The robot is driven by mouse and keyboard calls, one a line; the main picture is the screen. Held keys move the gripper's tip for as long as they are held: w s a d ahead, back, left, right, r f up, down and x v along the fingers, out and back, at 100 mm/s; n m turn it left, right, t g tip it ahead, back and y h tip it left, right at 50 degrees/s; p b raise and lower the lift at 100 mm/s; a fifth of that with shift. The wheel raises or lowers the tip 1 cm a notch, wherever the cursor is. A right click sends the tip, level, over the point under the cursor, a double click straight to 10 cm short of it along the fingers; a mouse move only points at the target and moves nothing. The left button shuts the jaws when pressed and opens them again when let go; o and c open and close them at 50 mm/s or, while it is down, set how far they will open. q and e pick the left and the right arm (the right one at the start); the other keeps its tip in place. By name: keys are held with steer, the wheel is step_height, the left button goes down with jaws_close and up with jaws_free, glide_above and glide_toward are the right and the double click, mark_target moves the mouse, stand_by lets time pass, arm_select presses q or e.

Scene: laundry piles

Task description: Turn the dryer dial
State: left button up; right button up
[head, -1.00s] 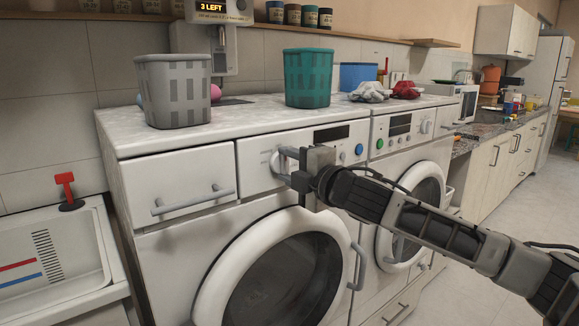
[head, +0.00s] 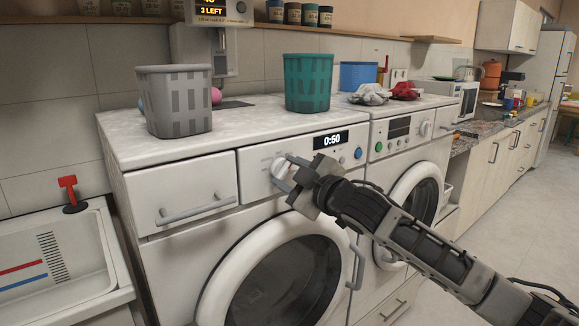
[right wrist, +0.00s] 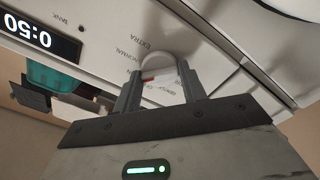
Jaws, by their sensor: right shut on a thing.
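The dial (head: 281,168) is a round white knob on the front panel of the near white machine (head: 150,262), left of its display (head: 331,139). The display is lit and reads 0:50. My right gripper (head: 290,175) is at the dial, its body tilted. In the right wrist view the two fingers of the gripper (right wrist: 158,80) are closed on either side of the dial (right wrist: 157,62). The labels NORMAL and EXTRA show around it, and a red mark shows on it. Part of the dial is hidden by the fingers. My left gripper is out of view.
A grey basket (head: 174,103) and a teal basket (head: 308,82) stand on top of the machines. A second white machine (head: 432,160) is to the right, with its own dial (head: 426,129). A sink (head: 60,262) is at the left. Drawer and door handles stick out near the gripper.

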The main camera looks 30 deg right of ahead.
steer(key=m+p, duration=0.3)
steer(key=m, duration=0.1)
steer(key=shift+r, duration=0.1)
steer(key=shift+m+p, duration=0.95)
steer(key=shift+m, duration=0.35)
steer(key=o, duration=1)
steer(key=shift+c, duration=0.2)
steer(key=shift+s, duration=0.1)
steer(key=s+d+b, duration=0.1)
steer(key=s+b, duration=0.1)
steer(key=s, duration=1.3)
steer(key=shift+s+d, duration=0.15)
steer(key=shift+s, duration=0.2)
